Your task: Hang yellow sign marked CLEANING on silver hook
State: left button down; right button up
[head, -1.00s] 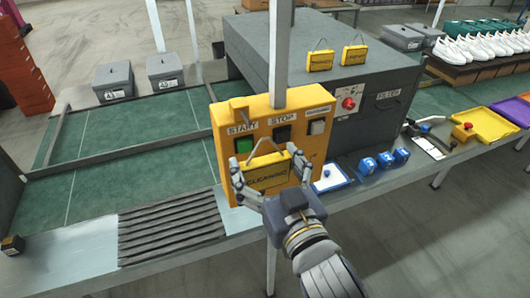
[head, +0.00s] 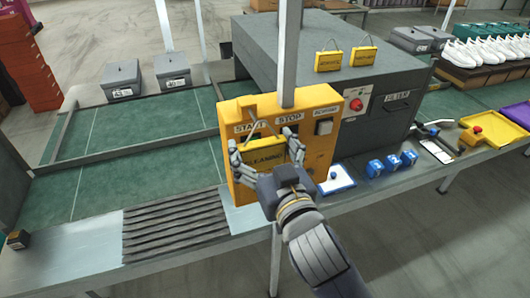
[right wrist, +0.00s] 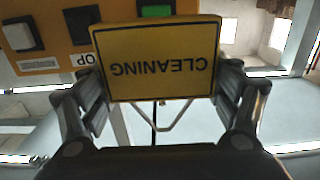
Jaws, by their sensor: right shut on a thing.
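The yellow sign marked CLEANING (head: 265,157) is in my right gripper (head: 265,155), in front of the yellow control box (head: 310,157). The fingers close on its two side edges. In the right wrist view the sign (right wrist: 160,62) appears upside down, with its thin wire handle below it and the gripper (right wrist: 163,92) on both sides. In the head view the sign covers the area of the green button under the START label. I cannot make out the silver hook. My left gripper is not in view.
A grey post (head: 290,55) rises behind the control box. Two other yellow signs (head: 329,60) (head: 363,55) stand on the grey machine (head: 255,55). The green belt (head: 145,125) is clear.

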aim_at(250, 130)
jog(key=x, duration=0.2)
jog(key=f+b+x, duration=0.1)
jog(key=x, duration=0.1)
jog(key=shift+w, duration=0.15)
jog(key=shift+w+a+f, duration=0.1)
jog(key=shift+w+f, duration=0.05)
dwell(0.6)
jog(key=o, duration=1)
